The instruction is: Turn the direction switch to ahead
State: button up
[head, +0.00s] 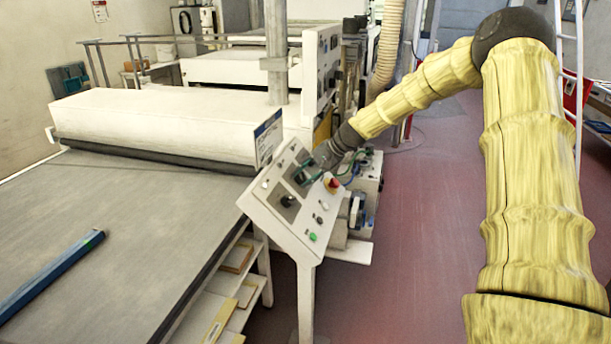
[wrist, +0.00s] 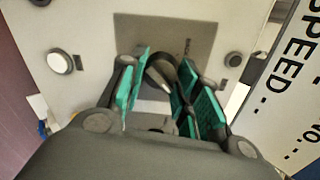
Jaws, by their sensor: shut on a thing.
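The control panel (head: 268,204) is a sloped white box on a post, at the centre of the head view. In the wrist view, a dark rotary knob (wrist: 161,70) sits on a grey square plate (wrist: 196,38). I take it to be the direction switch, but its label cannot be read. My gripper (head: 308,172) is at the upper part of the panel. In the wrist view its green-padded fingers (wrist: 158,92) are shut on the knob, one on each side. The fingers hide part of the knob, and its pointer setting cannot be told.
A second dark knob (head: 288,201), a red emergency button (head: 332,184) and a green button (head: 312,236) are on the panel near my gripper. A conveyor belt (head: 110,210) and white tunnel housing (head: 160,125) lie left. Open red floor (head: 430,220) is right.

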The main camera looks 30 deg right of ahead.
jog(key=o, duration=1)
jog(key=shift+d, duration=0.1)
jog(key=shift+s+d+r, duration=0.25)
jog(key=shift+r, duration=0.25)
jog(key=v, duration=1)
jog(key=shift+s+d+r, duration=0.15)
jog(key=shift+s+r, duration=0.05)
jog(key=shift+r, duration=0.05)
